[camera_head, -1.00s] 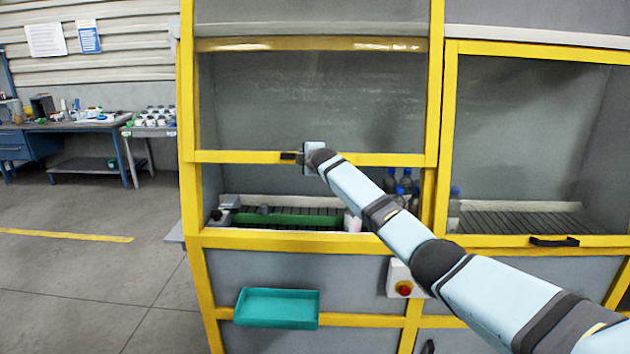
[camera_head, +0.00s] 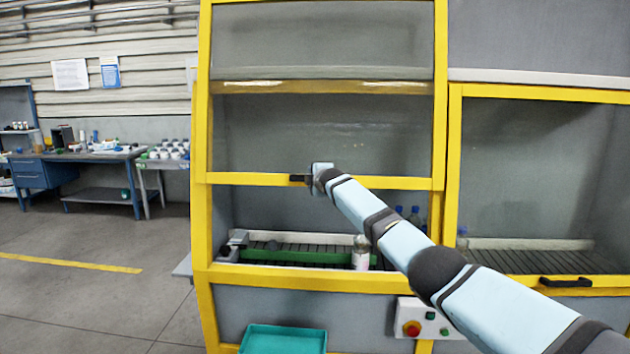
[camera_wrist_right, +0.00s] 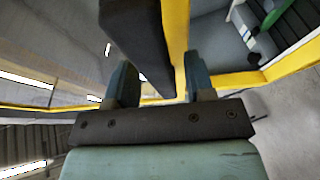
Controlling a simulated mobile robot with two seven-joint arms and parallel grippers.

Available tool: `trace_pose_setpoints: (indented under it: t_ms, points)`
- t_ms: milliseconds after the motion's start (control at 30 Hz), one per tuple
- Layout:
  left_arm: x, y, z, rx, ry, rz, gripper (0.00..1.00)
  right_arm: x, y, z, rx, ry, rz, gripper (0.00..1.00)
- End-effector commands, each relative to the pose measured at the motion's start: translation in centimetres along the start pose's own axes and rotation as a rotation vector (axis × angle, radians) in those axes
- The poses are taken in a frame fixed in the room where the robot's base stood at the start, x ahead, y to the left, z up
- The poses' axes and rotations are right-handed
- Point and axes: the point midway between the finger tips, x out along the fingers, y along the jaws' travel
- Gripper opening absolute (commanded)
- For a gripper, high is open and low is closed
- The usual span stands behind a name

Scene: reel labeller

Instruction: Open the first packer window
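The first packer window (camera_head: 320,135) is a clear pane with a yellow bottom rail (camera_head: 390,183) in the left bay. The rail stands well above the yellow sill (camera_head: 320,279), leaving a gap below. Its dark handle (camera_head: 299,179) is on the rail. My right gripper (camera_head: 318,178) is at the rail, beside the handle's right end. In the wrist view, the fingers of my right gripper (camera_wrist_right: 161,85) are apart, with the dark handle (camera_wrist_right: 138,40) reaching between them; I see no clear grip on it. My left gripper is not in view.
Inside the bay are a green strip (camera_head: 300,257), a white bottle (camera_head: 361,253) and blue-capped bottles. A teal tray (camera_head: 284,340) and a red-button box (camera_head: 412,328) are below. The right bay's window (camera_head: 540,170) is down. Open floor (camera_head: 80,310) lies left.

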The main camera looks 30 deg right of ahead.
Motion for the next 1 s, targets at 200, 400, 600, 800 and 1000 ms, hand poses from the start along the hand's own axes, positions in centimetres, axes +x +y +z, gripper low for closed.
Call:
trace_pose_setpoints:
  t_ms: [200, 400, 600, 800, 1000]
  points:
    - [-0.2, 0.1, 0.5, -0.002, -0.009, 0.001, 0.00, 0.0, -0.1, 0.0, 0.001, 0.000, -0.002, 0.49]
    - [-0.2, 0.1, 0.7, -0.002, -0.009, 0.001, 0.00, -0.4, -0.2, 0.1, 0.000, 0.000, -0.003, 0.49]
    - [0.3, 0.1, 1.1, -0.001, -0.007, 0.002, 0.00, -2.1, -0.4, 0.2, -0.001, 0.001, -0.001, 0.49]
    - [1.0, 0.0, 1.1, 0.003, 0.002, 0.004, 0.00, -4.9, -0.4, 0.1, -0.002, 0.000, 0.000, 0.49]
    - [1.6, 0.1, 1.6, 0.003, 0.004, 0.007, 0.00, -8.4, -0.4, 0.1, -0.001, 0.001, 0.001, 0.49]
